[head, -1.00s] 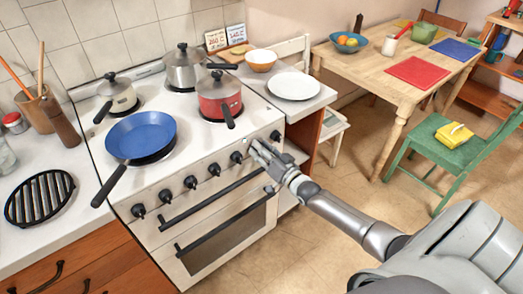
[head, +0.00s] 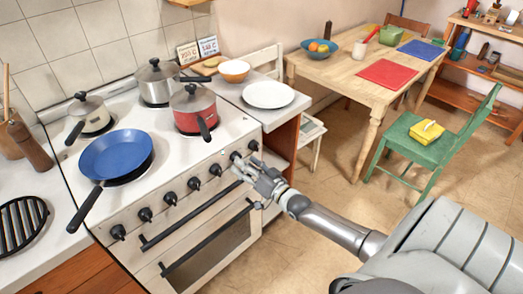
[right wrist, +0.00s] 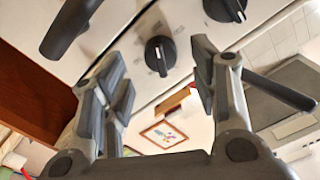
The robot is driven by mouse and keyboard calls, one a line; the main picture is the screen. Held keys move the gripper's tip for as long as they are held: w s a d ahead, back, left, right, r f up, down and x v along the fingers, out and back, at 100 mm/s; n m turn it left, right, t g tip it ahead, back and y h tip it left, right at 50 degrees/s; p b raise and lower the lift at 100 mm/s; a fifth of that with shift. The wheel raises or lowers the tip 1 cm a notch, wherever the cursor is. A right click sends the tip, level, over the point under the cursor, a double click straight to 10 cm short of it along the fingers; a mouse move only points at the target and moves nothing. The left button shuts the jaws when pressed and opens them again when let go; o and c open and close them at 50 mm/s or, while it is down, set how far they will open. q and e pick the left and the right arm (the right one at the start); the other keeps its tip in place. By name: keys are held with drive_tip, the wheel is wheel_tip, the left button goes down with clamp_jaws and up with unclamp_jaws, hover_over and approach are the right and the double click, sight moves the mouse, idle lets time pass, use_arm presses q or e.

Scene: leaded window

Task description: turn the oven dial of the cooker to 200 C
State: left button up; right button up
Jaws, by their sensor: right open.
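The white cooker (head: 225,138) stands at the left, with a row of several black dials along its front panel. My right gripper (head: 249,167) is open just in front of the dials at the row's right end. In the right wrist view, one black dial (right wrist: 160,54) with a pale pointer mark lies ahead between the open fingers, with no contact visible. Another dial (right wrist: 225,8) is at the top edge, beyond the right finger. I cannot read the scale marks or tell which dial is the oven one. My left gripper is not in view.
A blue pan (head: 115,155), a red pot (head: 193,112) and other pots stand on the hob. Black oven handles (head: 205,247) run below the dials. A counter with a white plate (head: 268,95) is at right. Two small temperature cards (head: 198,50) stand behind.

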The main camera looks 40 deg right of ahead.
drive_tip(key=s, duration=0.9)
drive_tip(key=shift+d, duration=0.35)
drive_tip(key=shift+w+f, duration=0.1)
